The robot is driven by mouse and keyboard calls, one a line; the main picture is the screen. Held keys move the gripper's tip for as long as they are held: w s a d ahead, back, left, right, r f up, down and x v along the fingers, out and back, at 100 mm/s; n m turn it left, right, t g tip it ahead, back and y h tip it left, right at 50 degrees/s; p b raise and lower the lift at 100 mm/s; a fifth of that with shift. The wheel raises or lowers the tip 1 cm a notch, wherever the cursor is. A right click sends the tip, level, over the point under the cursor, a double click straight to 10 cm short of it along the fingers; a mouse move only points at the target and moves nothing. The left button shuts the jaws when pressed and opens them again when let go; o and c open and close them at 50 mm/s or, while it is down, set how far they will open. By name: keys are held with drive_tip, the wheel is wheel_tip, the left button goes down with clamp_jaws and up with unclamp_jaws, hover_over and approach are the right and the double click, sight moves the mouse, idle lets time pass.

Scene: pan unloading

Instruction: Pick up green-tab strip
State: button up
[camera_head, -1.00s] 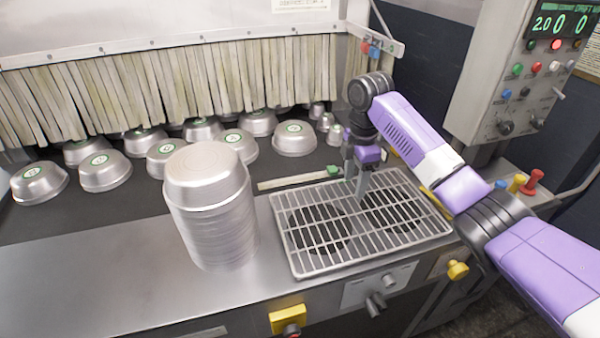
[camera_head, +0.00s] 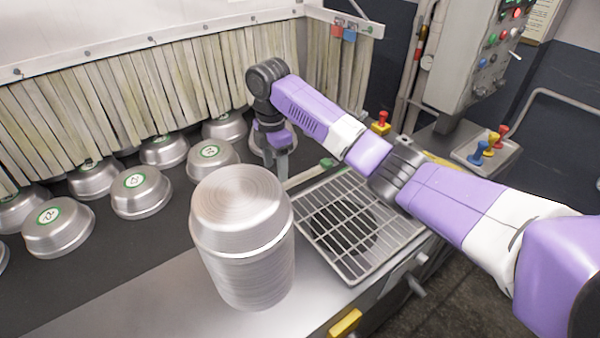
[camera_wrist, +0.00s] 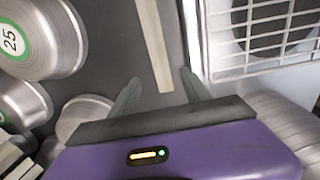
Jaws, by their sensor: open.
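The green-tab strip (camera_head: 305,175) is a thin pale bar lying on the dark surface behind the grate, with its green tab (camera_head: 327,163) at the right end. In the wrist view the strip (camera_wrist: 153,45) runs from the top edge down to between the fingertips; no green tab shows there. My gripper (camera_head: 282,172) points down near the strip's left part. In the wrist view my gripper (camera_wrist: 160,82) has its fingers spread on either side of the strip's near end, with nothing held. Whether the fingers are at the strip's height I cannot tell.
A tall stack of metal pans (camera_head: 245,250) stands in front of my gripper. The wire grate (camera_head: 350,255) lies just right of the strip. Several numbered pans (camera_head: 140,192) sit at left, before a slatted curtain (camera_head: 150,90). Coloured levers (camera_head: 490,147) stand at far right.

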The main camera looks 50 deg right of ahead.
drive_tip(key=f, duration=0.1)
drive_tip(key=f+p, duration=0.1)
drive_tip(key=f, duration=0.3)
drive_tip(key=shift+a+f, duration=0.1)
drive_tip(key=shift+a, duration=0.3)
drive_tip(key=shift+f+p, duration=0.3)
drive_tip(key=shift+f, duration=0.3)
clamp_jaws()
